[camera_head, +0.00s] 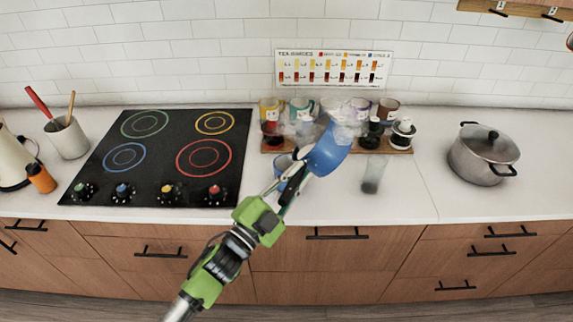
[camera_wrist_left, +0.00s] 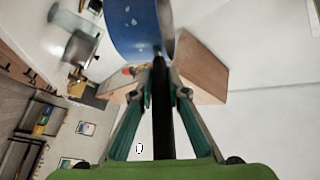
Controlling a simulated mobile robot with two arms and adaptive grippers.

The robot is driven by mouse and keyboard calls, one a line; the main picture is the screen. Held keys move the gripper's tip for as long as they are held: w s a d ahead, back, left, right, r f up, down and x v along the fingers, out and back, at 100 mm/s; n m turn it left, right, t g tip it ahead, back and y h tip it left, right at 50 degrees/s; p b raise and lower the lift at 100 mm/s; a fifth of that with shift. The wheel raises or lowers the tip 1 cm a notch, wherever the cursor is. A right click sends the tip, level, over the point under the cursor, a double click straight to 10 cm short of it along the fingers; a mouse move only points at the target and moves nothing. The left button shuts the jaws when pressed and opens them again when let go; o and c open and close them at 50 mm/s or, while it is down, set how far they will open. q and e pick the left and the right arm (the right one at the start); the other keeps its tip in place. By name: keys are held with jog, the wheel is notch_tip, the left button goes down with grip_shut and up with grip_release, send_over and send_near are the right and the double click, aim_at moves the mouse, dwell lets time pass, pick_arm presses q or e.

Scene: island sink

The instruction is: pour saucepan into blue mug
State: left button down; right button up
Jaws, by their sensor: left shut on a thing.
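My left gripper (camera_head: 291,182) is shut on the handle of the blue saucepan (camera_head: 328,152). The saucepan is held above the counter and tilted steeply, with whitish haze around its upper right side. The left wrist view shows the blue pan body (camera_wrist_left: 138,28) and its dark handle (camera_wrist_left: 163,115) between the fingers. A blue mug (camera_head: 283,163) seems to stand on the counter just left of the saucepan, partly hidden behind the gripper. I cannot see whether anything is flowing from the pan. My right gripper is not in view.
A wooden board (camera_head: 398,150) with several mugs and jars stands behind the saucepan. A greyish glass (camera_head: 373,174) is to its right. A lidded pot (camera_head: 483,155) stands at the right, a cooktop (camera_head: 160,157) at the left. The counter between glass and pot is clear.

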pick_arm(q)
jog(key=shift+a+n+t+b, duration=0.2)
jog(key=shift+n+t+b, duration=0.1)
jog(key=shift+n+b, duration=0.15)
jog(key=shift+w+a+f+n+t+b, duration=0.1)
jog(key=shift+a+f+n+t+b, duration=0.2)
jog(key=shift+n+b, duration=0.45)
dwell(0.4)
jog(key=shift+w+a+f+n+t+b, duration=0.1)
jog(key=shift+a+f+n+t+b, duration=0.3)
jog(key=shift+b, duration=0.45)
jog(key=shift+w+a+f+n+t+b, duration=0.1)
jog(key=shift+a+f+n+t+b, duration=0.1)
jog(key=shift+n+b, duration=0.55)
